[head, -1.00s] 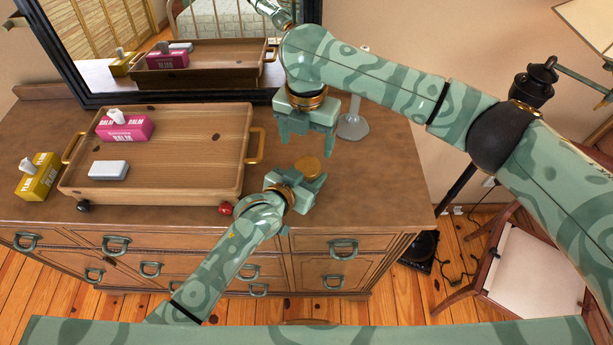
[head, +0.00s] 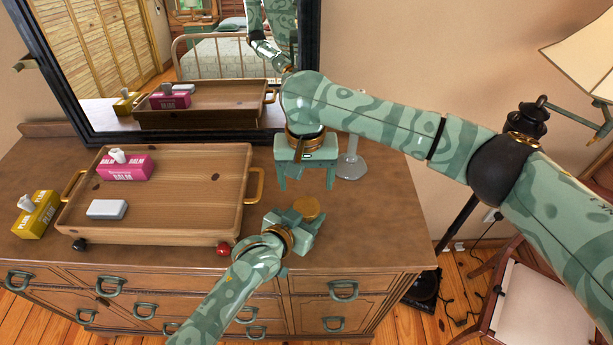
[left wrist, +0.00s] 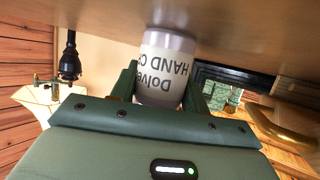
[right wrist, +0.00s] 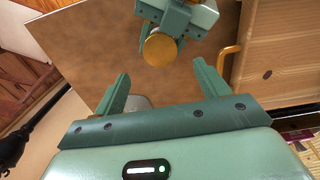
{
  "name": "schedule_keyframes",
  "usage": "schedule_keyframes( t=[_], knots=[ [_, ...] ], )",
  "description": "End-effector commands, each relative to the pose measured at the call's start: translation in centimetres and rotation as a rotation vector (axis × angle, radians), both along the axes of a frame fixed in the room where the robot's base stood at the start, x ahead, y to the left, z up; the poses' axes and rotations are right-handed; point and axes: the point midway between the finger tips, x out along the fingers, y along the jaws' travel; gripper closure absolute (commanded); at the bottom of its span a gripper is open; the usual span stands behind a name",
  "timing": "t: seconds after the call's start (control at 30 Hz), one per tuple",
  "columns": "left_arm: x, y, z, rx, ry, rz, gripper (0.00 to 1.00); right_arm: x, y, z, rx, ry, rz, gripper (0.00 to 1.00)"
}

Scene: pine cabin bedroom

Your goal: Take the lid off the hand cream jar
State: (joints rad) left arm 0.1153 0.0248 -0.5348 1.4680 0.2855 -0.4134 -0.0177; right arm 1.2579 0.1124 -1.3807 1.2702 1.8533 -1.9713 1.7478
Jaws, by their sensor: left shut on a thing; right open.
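The hand cream jar (left wrist: 165,72) is white with dark lettering and shows between my left fingers in the left wrist view. Its round gold lid (head: 307,207) is on top, and it also shows in the right wrist view (right wrist: 160,49). The jar appears to stand upright on the dresser top. My left gripper (head: 293,226) is shut around the jar's body from the front; the jar is mostly hidden in the head view. My right gripper (head: 306,186) is open and empty, fingers pointing down, behind and above the lid, apart from it.
A wooden tray (head: 170,215) with gold handles holds a pink tissue box (head: 124,168) and a white bar-like block (head: 107,209). A yellow box (head: 36,215) stands left of it. The dresser's right side (head: 385,220) is clear.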

Motion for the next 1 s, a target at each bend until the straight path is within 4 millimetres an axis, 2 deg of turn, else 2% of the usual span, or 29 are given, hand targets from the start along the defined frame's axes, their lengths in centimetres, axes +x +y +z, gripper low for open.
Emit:
schedule_keyframes(
  t=[0.1,0.2,0.4,0.53,0.83,1.0],
  knots=[
    [-0.1,0.1,-0.3,0.004,0.006,0.000,1.00,0.1,0.0,0.0,-0.001,-0.001,-0.317,0.26],
    [-0.1,0.1,-0.3,0.004,0.007,0.000,1.00,0.1,-0.1,0.0,-0.002,-0.002,-0.535,0.26],
    [-0.2,0.1,-0.3,0.005,0.006,0.000,1.00,0.1,-0.1,-0.2,-0.003,-0.002,-0.771,0.26],
    [-0.2,0.1,-0.4,0.006,0.007,0.000,1.00,0.0,-0.1,-1.3,-0.003,0.001,-0.807,0.26],
    [-0.2,0.1,-0.4,0.006,0.007,0.000,1.00,0.0,-0.1,-6.3,-0.004,0.000,-0.807,0.26],
    [-0.2,0.1,-0.4,0.006,0.008,0.000,1.00,0.1,-0.1,-7.8,-0.003,-0.003,-0.805,0.26]
  ],
)
